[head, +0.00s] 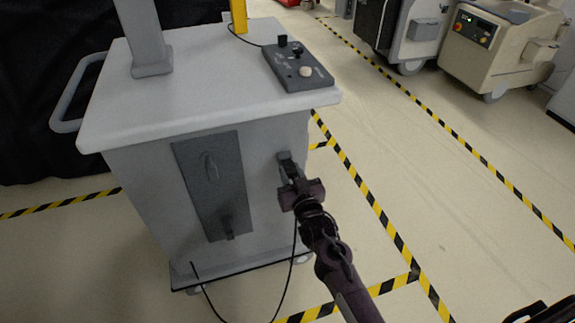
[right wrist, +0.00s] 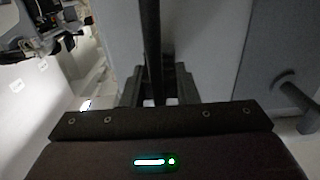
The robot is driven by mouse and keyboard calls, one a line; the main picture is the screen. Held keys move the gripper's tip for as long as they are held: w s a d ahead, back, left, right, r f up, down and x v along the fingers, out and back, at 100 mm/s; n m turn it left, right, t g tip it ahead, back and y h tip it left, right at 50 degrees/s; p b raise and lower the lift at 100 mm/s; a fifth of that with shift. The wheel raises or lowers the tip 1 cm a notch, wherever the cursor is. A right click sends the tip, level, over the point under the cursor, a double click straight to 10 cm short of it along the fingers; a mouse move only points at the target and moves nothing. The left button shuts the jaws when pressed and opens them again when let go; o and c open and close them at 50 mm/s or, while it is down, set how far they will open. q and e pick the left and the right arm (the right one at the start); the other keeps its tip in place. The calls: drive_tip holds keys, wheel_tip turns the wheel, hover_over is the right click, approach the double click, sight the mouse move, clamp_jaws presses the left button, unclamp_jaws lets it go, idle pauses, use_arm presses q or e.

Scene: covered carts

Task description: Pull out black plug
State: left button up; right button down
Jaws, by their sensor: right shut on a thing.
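A grey-white cart (head: 130,100) stands at the left in the head view, its front panel facing me. My right gripper (head: 289,172) is at the right part of that front, shut on the black plug. In the right wrist view a dark upright piece of the plug or its cable (right wrist: 152,45) runs between the two fingers of the gripper (right wrist: 157,86). The fingers hide most of the plug, and I cannot tell how deep it sits in the cart. A thin black cable (head: 294,250) hangs from near the gripper to the floor.
A dark grey panel (head: 190,165) with handles is left of the gripper. A control box (head: 296,66) lies on the cart top. Other carts (head: 495,50) stand at the back right. The floor with striped tape to the right is clear.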

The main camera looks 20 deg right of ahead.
drive_tip(key=s+p, duration=0.3)
drive_tip(key=s, duration=0.2)
drive_tip(key=shift+s+d, duration=0.1)
idle(0.8)
